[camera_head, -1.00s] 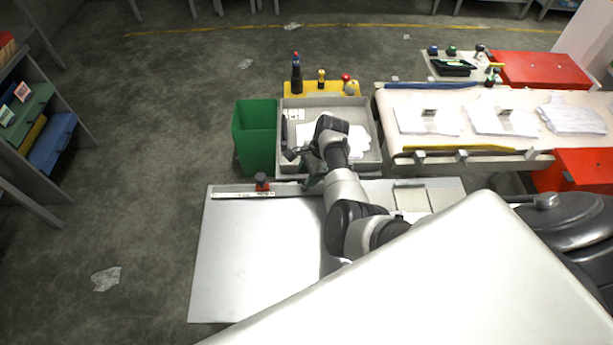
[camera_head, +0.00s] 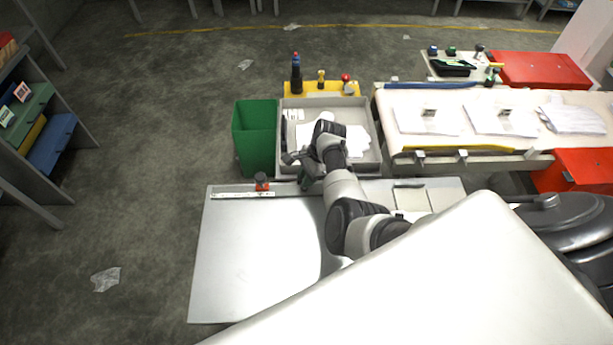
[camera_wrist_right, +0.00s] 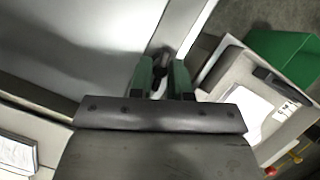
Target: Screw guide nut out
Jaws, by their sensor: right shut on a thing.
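My right gripper (camera_head: 307,177) is over the back edge of the grey-white work board (camera_head: 255,250), partly hidden by my own wrist. In the right wrist view its green fingers (camera_wrist_right: 161,77) are closed around a small grey metal part (camera_wrist_right: 160,62), which looks like the guide nut; the fingers hide most of it. A red clamp with a dark knob (camera_head: 262,182) stands at the back left of the board on a pale, ruler-like guide strip (camera_head: 243,195), left of my gripper. My left gripper is not in view.
A grey tray (camera_head: 373,160) with white sheets and a green bin (camera_head: 254,130) stand behind the board. A yellow block (camera_head: 330,87) holding bottles and knobs is farther back. The board's left part is clear.

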